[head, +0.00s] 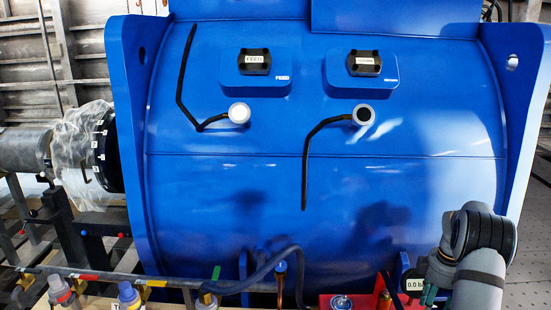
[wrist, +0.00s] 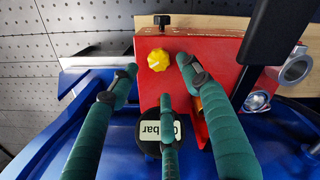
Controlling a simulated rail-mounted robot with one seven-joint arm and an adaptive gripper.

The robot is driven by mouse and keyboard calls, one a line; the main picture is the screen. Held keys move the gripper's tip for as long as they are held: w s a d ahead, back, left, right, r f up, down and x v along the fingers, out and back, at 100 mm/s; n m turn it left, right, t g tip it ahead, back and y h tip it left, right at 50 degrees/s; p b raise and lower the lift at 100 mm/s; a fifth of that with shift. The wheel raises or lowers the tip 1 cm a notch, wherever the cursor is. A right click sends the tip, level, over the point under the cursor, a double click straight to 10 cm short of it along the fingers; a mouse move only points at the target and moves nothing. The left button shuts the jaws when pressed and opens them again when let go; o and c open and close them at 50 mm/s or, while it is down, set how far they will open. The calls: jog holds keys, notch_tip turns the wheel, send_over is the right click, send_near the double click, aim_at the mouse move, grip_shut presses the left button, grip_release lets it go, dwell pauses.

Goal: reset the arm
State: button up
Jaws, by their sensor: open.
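My gripper (wrist: 160,78) shows in the wrist view as green-wrapped fingers, spread apart and empty. The fingers reach over a black gauge (wrist: 147,150) with a white "bar" label, and their tips lie in front of a red panel (wrist: 215,53). I cannot tell whether any finger touches them. In the head view my arm (head: 478,275) is low at the right, in front of the blue motor housing (head: 240,190).
A pipe rail with coloured fittings (head: 129,295) and a dark hose (head: 262,268) run along the front.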

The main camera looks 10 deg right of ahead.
notch_tip(320, 180, up, 6)
notch_tip(320, 180, down, 12)
jog(key=shift+s+a+r, duration=0.1)
jog(key=shift+s+r, duration=0.05)
jog(key=shift+w+m, duration=0.2)
jog(key=shift+m, duration=1)
jog(key=m+b, duration=0.1)
jog(key=m, duration=0.2)
jog(key=shift+s+m, duration=0.1)
jog(key=shift+m, duration=0.3)
jog(key=m, duration=0.5)
jog(key=shift+d, duration=0.25)
jog(key=m, duration=0.6)
jog(key=shift+r+p, duration=0.1)
jog(key=shift+p, duration=0.3)
jog(key=m+p, duration=0.1)
jog(key=m, duration=0.3)
jog(key=shift+s+d+m, duration=0.1)
jog(key=shift+m, duration=0.2)
